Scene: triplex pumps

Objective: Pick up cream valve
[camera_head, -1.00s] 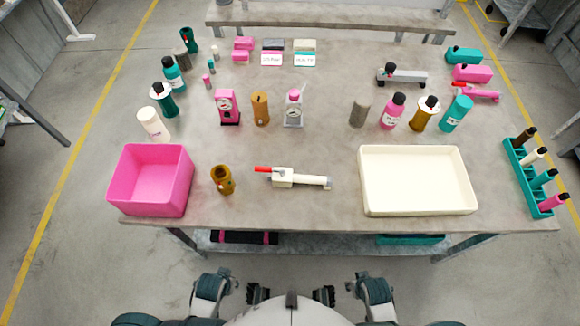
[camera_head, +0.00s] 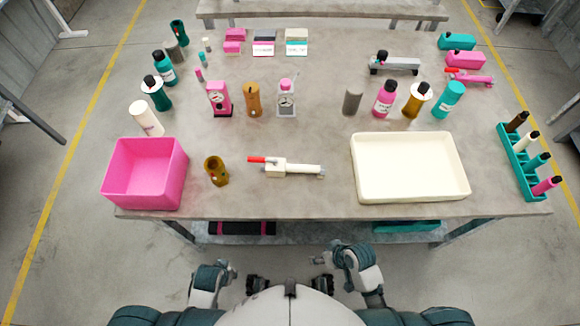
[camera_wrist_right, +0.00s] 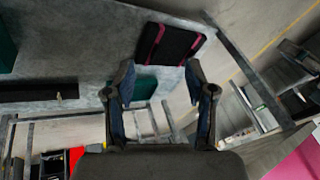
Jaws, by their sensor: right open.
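The cream valve (camera_head: 295,169) lies on its side on the table near the front edge, with its red handle pointing left. It rests between a brown cup-like part and a cream tray. My right gripper (camera_head: 318,259) is in front of the table, below and clear of the valve. In the right wrist view my right gripper (camera_wrist_right: 160,78) shows two spread fingers with nothing between them. The valve is not recognisable in that view. My left gripper (camera_head: 230,269) is also in front of the table, small and unclear, away from the valve.
A pink bin (camera_head: 145,195) stands left, the brown part (camera_head: 216,171) beside it, and the cream tray (camera_head: 412,193) right. A teal rack (camera_head: 522,165) stands far right. Bottles and gauges stand farther back. A black case (camera_wrist_right: 170,44) lies on the lower shelf.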

